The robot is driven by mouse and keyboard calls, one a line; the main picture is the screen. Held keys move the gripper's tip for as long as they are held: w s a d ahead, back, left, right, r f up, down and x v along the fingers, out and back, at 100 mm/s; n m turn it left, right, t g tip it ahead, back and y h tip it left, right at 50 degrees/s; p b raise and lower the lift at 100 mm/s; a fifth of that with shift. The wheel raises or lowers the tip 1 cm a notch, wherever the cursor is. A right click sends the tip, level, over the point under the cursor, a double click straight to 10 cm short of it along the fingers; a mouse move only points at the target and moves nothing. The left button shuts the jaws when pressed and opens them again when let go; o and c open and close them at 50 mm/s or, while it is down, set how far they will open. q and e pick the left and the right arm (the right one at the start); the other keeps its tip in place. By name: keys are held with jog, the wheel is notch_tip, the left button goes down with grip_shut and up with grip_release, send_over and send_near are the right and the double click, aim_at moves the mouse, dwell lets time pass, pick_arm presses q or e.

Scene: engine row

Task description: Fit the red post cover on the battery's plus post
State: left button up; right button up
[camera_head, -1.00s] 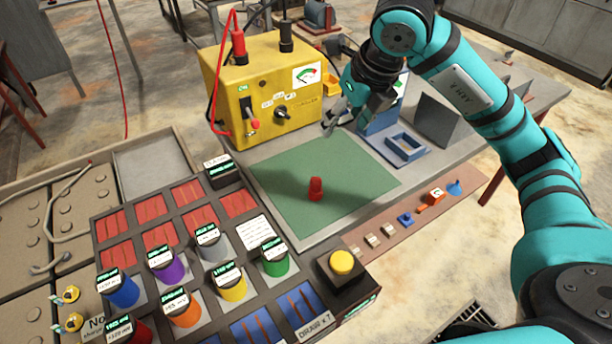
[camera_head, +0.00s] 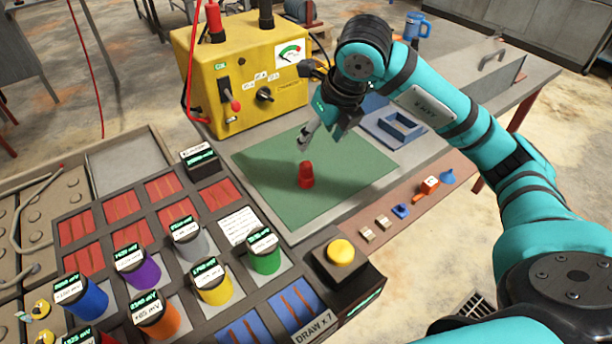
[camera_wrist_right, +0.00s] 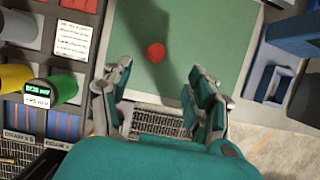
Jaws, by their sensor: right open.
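The red post cover (camera_head: 306,175) stands upright on the green mat (camera_head: 262,182), near its middle. In the right wrist view the cover (camera_wrist_right: 156,52) is a red disc just beyond and between my fingers. My right gripper (camera_head: 306,138) is above and behind the cover in the head view, apart from it. In the wrist view the gripper (camera_wrist_right: 160,72) is open and empty. A yellow box (camera_head: 245,80) with a gauge and dial has a red fitting (camera_head: 214,22) and a black one on top. I cannot identify the battery for sure. My left gripper is out of view.
A rack (camera_head: 205,220) with several coloured cylinders fills the front left. A yellow button (camera_head: 341,252) stands at its right corner. A blue tray (camera_head: 398,127) lies right of the mat. Small parts lie on a brown strip (camera_head: 385,243). The mat around the cover is clear.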

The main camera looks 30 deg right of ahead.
aim_at(308, 166)
jog(key=x, duration=0.8)
jog(key=shift+p, duration=0.3)
jog(key=f, duration=0.2)
jog(key=f+p, duration=0.1)
jog(key=f, duration=0.1)
jog(key=shift+w+a+f, duration=0.1)
jog(key=shift+w+a, duration=0.15)
jog(key=shift+w, duration=0.05)
jog(key=shift+w+f, duration=0.25)
jog(key=shift+f, duration=0.25)
jog(key=c, duration=1.1)
jog(key=shift+o, duration=0.2)
